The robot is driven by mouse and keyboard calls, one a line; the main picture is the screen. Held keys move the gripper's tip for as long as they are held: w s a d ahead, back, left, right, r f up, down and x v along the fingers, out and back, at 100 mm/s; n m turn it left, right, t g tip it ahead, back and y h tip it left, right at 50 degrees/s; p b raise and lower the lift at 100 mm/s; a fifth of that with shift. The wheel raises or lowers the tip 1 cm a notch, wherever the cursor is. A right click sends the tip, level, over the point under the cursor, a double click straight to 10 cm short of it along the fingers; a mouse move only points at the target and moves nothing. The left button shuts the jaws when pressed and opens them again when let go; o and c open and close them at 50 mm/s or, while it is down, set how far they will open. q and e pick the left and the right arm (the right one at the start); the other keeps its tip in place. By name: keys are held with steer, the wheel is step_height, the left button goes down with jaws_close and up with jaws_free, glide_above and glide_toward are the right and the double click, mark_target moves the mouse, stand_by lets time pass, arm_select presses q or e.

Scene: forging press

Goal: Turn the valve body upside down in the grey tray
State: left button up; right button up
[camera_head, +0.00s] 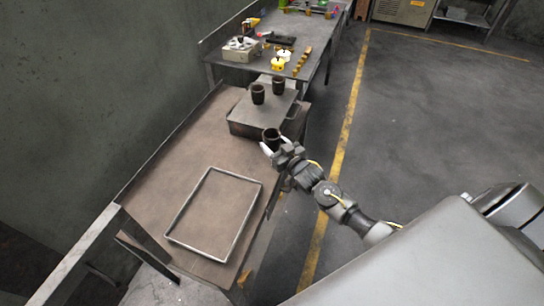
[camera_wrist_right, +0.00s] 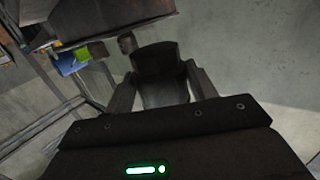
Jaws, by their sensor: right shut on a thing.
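A dark cup-shaped valve body (camera_head: 272,134) is between the fingers of my right gripper (camera_head: 273,146), which is shut on it. They are at the right edge of the near table, beside a raised grey box. In the right wrist view the dark body (camera_wrist_right: 160,68) fills the space between the two fingers of the right gripper (camera_wrist_right: 163,88). The empty grey tray (camera_head: 188,203) lies on the near table, in front and to the left of the gripper. My left gripper is not in view.
Two similar dark parts (camera_head: 258,94) (camera_head: 278,86) stand on the raised grey box (camera_head: 242,128). The brown table (camera_head: 185,155) is clear around the tray. A farther bench (camera_head: 310,68) carries several small items. A wall stands at left; open floor with a yellow line lies at right.

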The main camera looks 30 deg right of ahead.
mark_target(274, 130)
step_height(274, 130, up, 7)
steer(key=p, duration=0.5)
steer(key=shift+p, duration=0.35)
steer(key=m+p, duration=0.1)
steer(key=m, duration=0.2)
steer(key=shift+r+y, duration=0.1)
steer(key=shift+y, duration=0.2)
steer(key=shift+m+p, duration=0.4)
steer(key=shift+m, duration=0.6)
steer(key=m, duration=0.2)
steer(key=shift+m+p, duration=0.3)
steer(key=shift+p, duration=0.05)
steer(key=shift+f+m+y, duration=0.2)
steer(key=shift+m+y, duration=0.1)
steer(key=shift+m, duration=0.1)
